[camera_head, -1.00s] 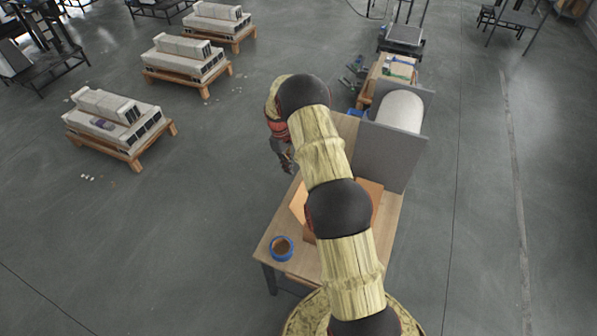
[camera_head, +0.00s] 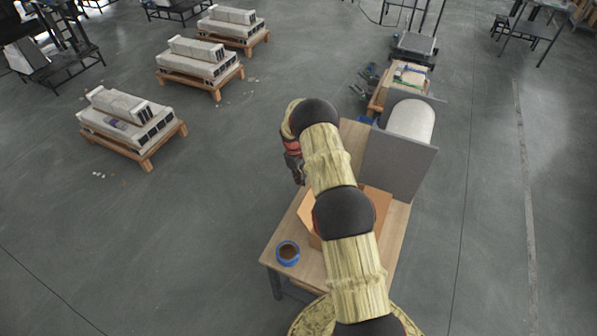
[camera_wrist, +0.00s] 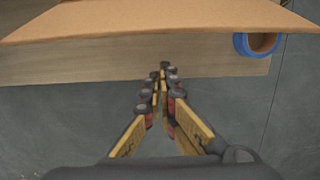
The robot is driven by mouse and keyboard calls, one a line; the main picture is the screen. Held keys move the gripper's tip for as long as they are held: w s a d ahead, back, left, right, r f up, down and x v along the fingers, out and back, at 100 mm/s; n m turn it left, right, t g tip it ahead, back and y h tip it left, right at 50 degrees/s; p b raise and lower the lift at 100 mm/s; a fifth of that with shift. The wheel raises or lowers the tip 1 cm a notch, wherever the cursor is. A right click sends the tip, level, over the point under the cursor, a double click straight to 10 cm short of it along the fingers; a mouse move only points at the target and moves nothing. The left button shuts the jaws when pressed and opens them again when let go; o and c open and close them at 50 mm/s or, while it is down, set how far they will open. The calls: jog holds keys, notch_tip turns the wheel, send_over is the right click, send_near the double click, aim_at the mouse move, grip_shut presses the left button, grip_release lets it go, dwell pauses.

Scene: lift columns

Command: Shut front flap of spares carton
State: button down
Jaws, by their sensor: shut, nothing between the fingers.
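The open spares carton (camera_head: 380,203) stands on the wooden table, mostly hidden behind my arm in the head view. A lighter orange cardboard flap (camera_head: 306,211) sticks out at its left side. In the wrist view a wide brown cardboard panel (camera_wrist: 160,20), likely this flap, spans the top of the picture. My gripper (camera_head: 299,181) is past the table's left edge, beside the carton. In the wrist view my gripper (camera_wrist: 163,70) has its fingertips together and empty. They show just below the panel's edge, over the table edge; I see no clear contact.
A blue ring-shaped roll or cup (camera_head: 288,253) sits at the table's near left corner and shows in the wrist view (camera_wrist: 257,44). A grey upright panel (camera_head: 398,165) stands at the table's far right.

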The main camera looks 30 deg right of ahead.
jog(key=shift+s+d+r, duration=0.45)
jog(key=shift+s+r, duration=0.15)
jog(key=shift+s, duration=0.05)
jog(key=shift+s+d+r, duration=0.4)
jog(key=shift+s+r, duration=0.15)
jog(key=shift+s, duration=0.1)
jog(key=shift+s, duration=0.1)
